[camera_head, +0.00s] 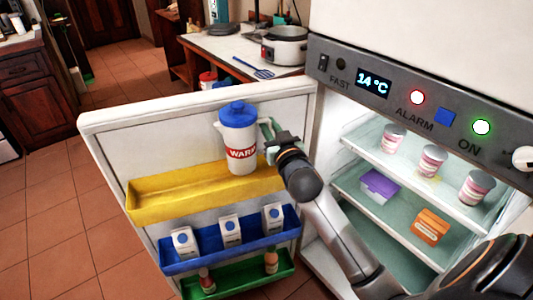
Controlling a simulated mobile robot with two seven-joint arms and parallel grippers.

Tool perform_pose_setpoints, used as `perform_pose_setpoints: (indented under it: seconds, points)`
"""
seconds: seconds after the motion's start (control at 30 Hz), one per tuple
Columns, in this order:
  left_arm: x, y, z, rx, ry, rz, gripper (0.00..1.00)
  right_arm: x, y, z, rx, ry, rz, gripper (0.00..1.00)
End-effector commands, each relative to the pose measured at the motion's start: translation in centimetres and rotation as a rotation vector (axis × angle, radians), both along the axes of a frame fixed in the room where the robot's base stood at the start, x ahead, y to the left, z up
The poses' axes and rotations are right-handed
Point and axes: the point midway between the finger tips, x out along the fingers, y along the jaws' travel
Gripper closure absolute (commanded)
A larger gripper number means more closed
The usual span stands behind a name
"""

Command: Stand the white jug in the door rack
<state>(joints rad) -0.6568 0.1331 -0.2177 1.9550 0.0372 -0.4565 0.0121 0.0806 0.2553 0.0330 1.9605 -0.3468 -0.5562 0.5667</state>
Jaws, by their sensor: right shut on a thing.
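The white jug (241,156) has a blue lid and a red band with lettering. It is upright at the right part of the yellow door rack (165,203), the top one on the open fridge door. Its lower end overlaps the rack in the picture; I cannot tell whether it rests on the rack floor. My right gripper (272,145) is at the jug's right side, by its handle, and is shut on the jug. The fingertips are partly hidden. My left gripper is not in view.
Below, a blue rack (205,262) holds white cartons and a green rack (232,285) holds bottles. The open fridge (365,165) at right has cups and boxes on its shelves. The yellow rack's left part is empty. A counter (222,50) stands behind the door.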

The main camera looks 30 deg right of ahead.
Motion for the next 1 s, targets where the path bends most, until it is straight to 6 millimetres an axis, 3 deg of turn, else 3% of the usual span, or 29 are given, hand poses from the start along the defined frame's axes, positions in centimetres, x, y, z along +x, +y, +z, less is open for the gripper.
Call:
perform_pose_setpoints:
  seconds: [0.27,0.53,1.0]
  points:
    - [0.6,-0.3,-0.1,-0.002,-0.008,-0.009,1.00,0.0,0.0,-2.5,0.003,-0.010,0.002,1.00]
    - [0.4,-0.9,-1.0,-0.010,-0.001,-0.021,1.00,0.0,0.0,-6.2,0.002,-0.009,0.001,1.00]
    - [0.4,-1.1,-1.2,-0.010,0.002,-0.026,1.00,0.0,0.0,-7.0,0.002,-0.010,0.002,1.00]
